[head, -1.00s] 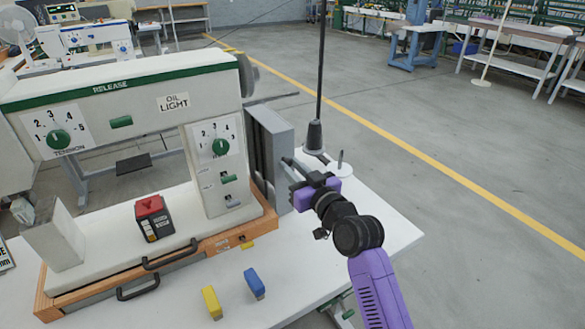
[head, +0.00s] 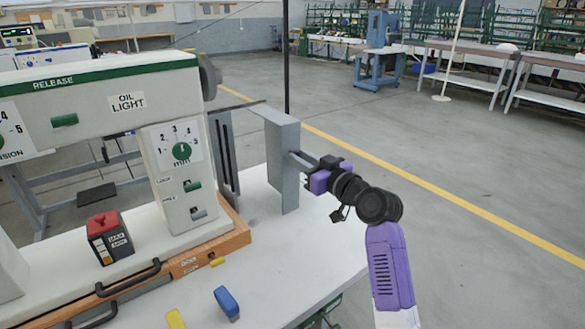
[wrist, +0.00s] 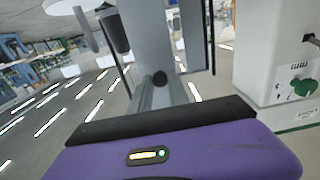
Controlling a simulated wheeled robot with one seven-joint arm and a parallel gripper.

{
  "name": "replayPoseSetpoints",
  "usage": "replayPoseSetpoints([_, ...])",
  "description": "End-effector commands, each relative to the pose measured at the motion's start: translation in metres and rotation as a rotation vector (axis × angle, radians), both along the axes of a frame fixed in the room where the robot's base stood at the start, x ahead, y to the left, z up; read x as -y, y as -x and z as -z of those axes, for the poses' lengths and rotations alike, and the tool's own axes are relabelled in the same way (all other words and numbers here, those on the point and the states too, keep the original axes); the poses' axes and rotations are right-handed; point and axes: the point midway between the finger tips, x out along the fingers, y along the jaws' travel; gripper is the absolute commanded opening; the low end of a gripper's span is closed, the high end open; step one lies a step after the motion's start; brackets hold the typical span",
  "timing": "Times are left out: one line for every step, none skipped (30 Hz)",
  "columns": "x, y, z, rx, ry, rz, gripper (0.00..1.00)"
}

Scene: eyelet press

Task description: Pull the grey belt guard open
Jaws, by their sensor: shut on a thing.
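The grey belt guard (head: 272,165) is a tall upright cover at the right end of the sewing machine (head: 175,180). It stands apart from the machine, with a clear gap between them. A grey slotted panel (head: 222,150) shows on the machine side of that gap. My gripper (head: 299,162) is at the guard's right face and is shut on it, though the exact grip point is small in the head view. In the wrist view, my purple gripper body fills the bottom, and grey upright surfaces stand just beyond the fingers.
A red-topped black box (head: 108,240) stands on the machine bed. A blue block (head: 227,302) and a yellow block (head: 175,319) lie on the white table (head: 290,265). A dark thread-stand pole (head: 287,60) rises behind the guard. Floor to the right is open.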

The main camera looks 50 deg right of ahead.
Motion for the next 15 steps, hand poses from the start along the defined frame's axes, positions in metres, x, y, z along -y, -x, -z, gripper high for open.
replayPoseSetpoints([0.0003,0.0002,0.0001,-0.002,-0.001,0.000,0.00])
replayPoseSetpoints([0.0002,0.0002,0.0001,-0.002,-0.001,0.000,0.00])
replayPoseSetpoints([0.0002,0.0002,0.0001,-0.002,-0.001,0.001,0.00])
replayPoseSetpoints([0.0002,0.0002,0.0001,-0.002,-0.001,0.001,0.00])
replayPoseSetpoints([0.0002,0.0002,0.0001,-0.002,-0.001,0.001,0.00])
replayPoseSetpoints([0.0002,0.0002,0.0001,-0.002,-0.001,0.001,0.00])
replayPoseSetpoints([0.0002,0.0002,0.0001,-0.002,-0.001,0.001,0.27])
replayPoseSetpoints([0.0002,0.0002,0.0001,-0.002,-0.001,0.001,0.33])
replayPoseSetpoints([0.0001,0.0001,0.0001,-0.002,-0.001,0.001,0.41])
replayPoseSetpoints([0.0001,0.0001,0.0001,-0.001,0.000,0.001,0.42])
replayPoseSetpoints([0.0001,0.0001,0.0001,-0.001,0.000,0.001,0.42])
replayPoseSetpoints([0.0001,0.0001,0.0001,-0.001,0.000,0.001,0.42])
replayPoseSetpoints([0.0000,0.0001,0.0000,-0.001,0.000,0.001,0.42])
replayPoseSetpoints([0.0000,0.0001,0.0001,-0.001,-0.001,0.001,0.42])
replayPoseSetpoints([-0.0001,0.0001,0.0001,-0.001,-0.001,0.001,0.42])
